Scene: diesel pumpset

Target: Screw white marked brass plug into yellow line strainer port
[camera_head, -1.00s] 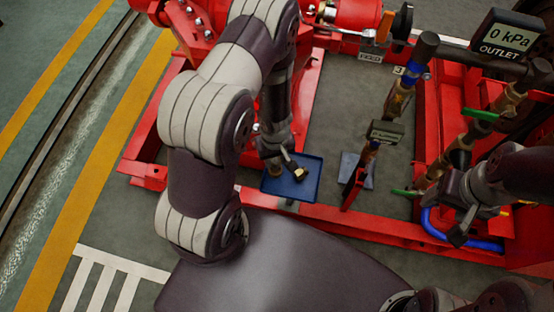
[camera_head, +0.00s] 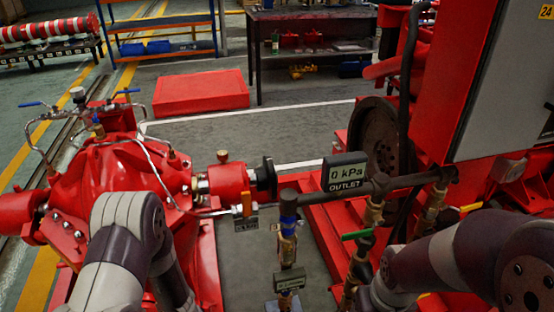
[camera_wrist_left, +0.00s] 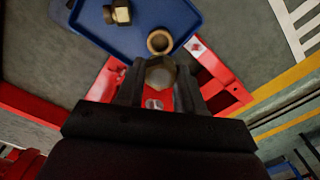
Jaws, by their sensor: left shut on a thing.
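In the left wrist view, my left gripper (camera_wrist_left: 159,92) is shut on a brass hex fitting (camera_wrist_left: 160,74); no white mark can be made out on it. The gripper is over the near edge of a blue tray (camera_wrist_left: 215,14). A round hollow brass fitting (camera_wrist_left: 160,42) and another brass fitting (camera_wrist_left: 118,13) lie in the tray. In the head view, brass piping stands with a blue band (camera_head: 289,219), a green handle (camera_head: 357,235) and a yellow handle (camera_head: 471,208). I cannot make out the yellow line's strainer port. My right gripper is out of view.
An outlet gauge (camera_head: 345,173) reading 0 kPa sits above the piping. A red pump (camera_head: 110,180) stands at left, a grey cabinet (camera_head: 500,85) at right. Red frame rails (camera_wrist_left: 225,92) lie under the gripper. Open floor (camera_head: 195,118) lies behind.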

